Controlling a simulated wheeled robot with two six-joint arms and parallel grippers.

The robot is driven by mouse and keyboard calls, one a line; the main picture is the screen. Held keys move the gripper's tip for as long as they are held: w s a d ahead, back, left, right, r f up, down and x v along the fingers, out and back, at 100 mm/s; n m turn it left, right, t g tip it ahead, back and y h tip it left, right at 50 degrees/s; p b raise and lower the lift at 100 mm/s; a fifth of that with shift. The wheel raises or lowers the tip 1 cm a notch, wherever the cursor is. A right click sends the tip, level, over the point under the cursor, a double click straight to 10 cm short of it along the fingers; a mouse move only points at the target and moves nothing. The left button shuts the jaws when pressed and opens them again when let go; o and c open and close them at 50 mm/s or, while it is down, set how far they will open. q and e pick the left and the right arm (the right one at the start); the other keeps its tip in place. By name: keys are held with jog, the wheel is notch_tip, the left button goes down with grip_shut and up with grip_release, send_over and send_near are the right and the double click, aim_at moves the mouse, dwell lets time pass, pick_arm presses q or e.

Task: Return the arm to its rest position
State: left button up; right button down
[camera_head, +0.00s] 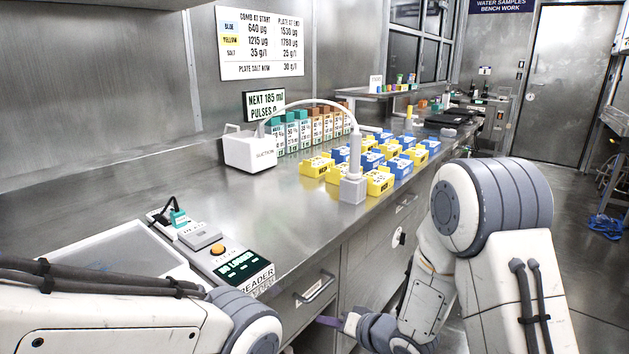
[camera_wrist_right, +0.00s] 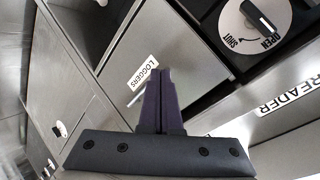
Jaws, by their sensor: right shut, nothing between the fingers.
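My right arm (camera_head: 490,260) comes in from the right, bends down and reaches left in front of the bench. Its purple gripper fingers (camera_head: 328,321) show low beside the drawer front. In the right wrist view the right gripper's fingers (camera_wrist_right: 160,75) are pressed together with nothing between them. They are in front of a cabinet front labelled LOGGERS (camera_wrist_right: 143,72); I cannot tell the gap to it. My left arm (camera_head: 120,320) lies across the lower left. Its gripper is out of view.
The steel bench (camera_head: 270,215) holds a reader (camera_head: 240,268), a white tray (camera_head: 120,255), a suction unit (camera_head: 250,150), and several yellow boxes (camera_head: 318,165) and blue boxes (camera_head: 400,167). A drawer handle (camera_head: 315,288) sticks out near the right gripper. The floor at right (camera_head: 570,250) is mostly clear.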

jog(key=s+d+r+n+g+h, duration=0.1)
jog(key=s+r+n+g+h, duration=0.15)
jog(key=s, duration=0.75)
jog(key=s+r+n+g+h, duration=0.2)
jog(key=s+r+n+g, duration=0.15)
jog(key=s, duration=0.55)
jog(key=s+d+r+n+g+h, duration=0.1)
jog(key=s+r+n+g+h, duration=0.2)
jog(key=s, duration=0.7)
notch_tip(320, 180, up, 25)
jog(key=p, duration=2.4)
jog(key=shift+w+f, duration=0.15)
jog(key=shift+w, duration=0.05)
jog(key=shift+a+y, duration=0.1)
jog(key=shift+y, duration=0.15)
